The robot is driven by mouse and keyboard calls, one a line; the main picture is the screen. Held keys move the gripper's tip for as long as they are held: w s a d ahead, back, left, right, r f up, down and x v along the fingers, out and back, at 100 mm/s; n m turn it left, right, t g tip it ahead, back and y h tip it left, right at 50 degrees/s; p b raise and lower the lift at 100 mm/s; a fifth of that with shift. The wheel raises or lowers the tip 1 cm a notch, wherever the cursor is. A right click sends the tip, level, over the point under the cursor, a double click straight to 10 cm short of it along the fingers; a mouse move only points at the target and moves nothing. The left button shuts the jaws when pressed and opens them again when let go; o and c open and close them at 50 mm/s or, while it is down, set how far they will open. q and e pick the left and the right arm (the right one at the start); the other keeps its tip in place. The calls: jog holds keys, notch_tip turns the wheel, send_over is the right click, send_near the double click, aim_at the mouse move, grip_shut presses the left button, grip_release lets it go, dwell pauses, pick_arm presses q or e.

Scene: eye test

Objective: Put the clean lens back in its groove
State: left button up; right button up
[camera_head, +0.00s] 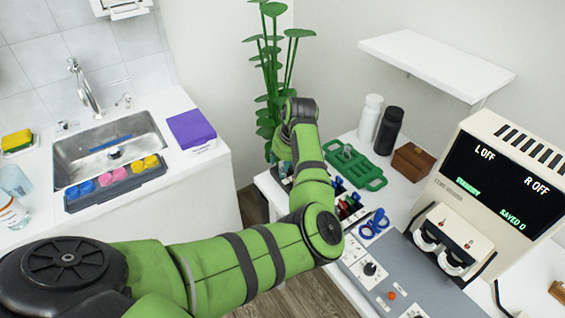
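My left arm reaches across the picture from the lower left, and its forearm runs up to a dark wrist. My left gripper (284,160) is mostly hidden behind that forearm, so its fingers and anything in them cannot be made out. Blue round-rimmed lenses (377,222) stand at the right end of a lens tray on the white counter. Red-handled lenses (347,207) and another blue one (338,186) stand farther along it. The grooves are too small to tell apart, and the forearm covers part of the tray. Which lens is clean does not show. My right gripper is out of view.
A green rack (371,181) lies behind the lenses, near white (370,117) and black (387,131) bottles and a brown box (412,161). An eye-test machine (490,180) reads "L OFF", "R OFF".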

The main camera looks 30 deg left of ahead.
pick_arm(q)
notch_tip(320, 180, up, 10)
dwell(0.6)
jog(key=shift+a, duration=0.1)
